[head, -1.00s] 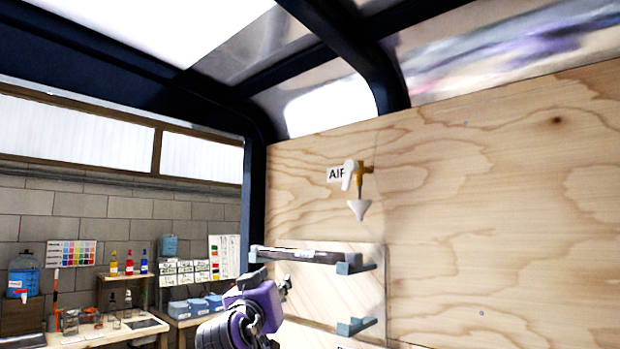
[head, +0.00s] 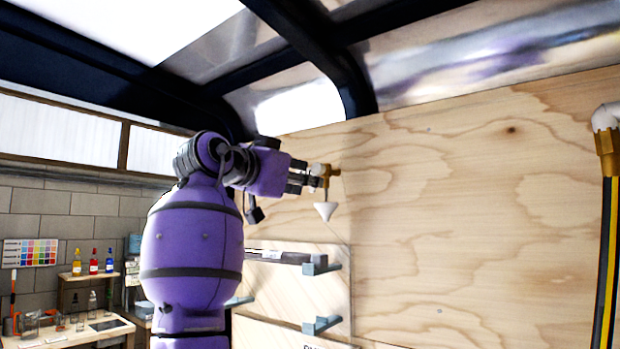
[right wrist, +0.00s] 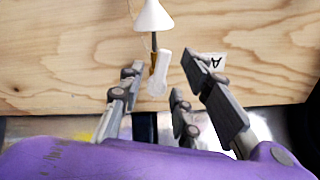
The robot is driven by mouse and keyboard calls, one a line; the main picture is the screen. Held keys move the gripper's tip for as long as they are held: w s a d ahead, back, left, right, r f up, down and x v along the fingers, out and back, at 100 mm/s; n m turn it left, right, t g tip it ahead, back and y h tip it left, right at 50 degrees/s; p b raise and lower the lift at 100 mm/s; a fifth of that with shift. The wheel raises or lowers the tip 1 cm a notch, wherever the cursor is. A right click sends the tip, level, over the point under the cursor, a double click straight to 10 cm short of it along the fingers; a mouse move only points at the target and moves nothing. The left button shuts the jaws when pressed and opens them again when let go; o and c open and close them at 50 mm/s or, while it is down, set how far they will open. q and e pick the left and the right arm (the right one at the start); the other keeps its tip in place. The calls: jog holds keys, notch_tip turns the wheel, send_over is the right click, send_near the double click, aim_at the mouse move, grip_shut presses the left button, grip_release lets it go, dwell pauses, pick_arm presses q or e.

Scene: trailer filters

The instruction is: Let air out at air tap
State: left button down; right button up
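The air tap (head: 331,171) is a brass fitting on the plywood wall with a white lever and a white cone (head: 325,211) below it. My right gripper (head: 311,178) is at the tap's left side in the head view and covers the AIR label and most of the lever. In the right wrist view the picture is upside down: the white lever (right wrist: 158,74) shows between the spread fingers of the right gripper (right wrist: 162,60), with clear gaps on both sides. The right gripper is open and holds nothing. My left gripper is not in view.
Grey-blue shelf brackets (head: 322,325) stick out from a panel below the tap. A black and yellow hose (head: 606,260) with a white elbow hangs at the far right. A bench with bottles (head: 93,262) stands at the back left. The plywood right of the tap is clear.

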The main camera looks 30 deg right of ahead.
jog(key=shift+x, duration=0.75)
grip_shut()
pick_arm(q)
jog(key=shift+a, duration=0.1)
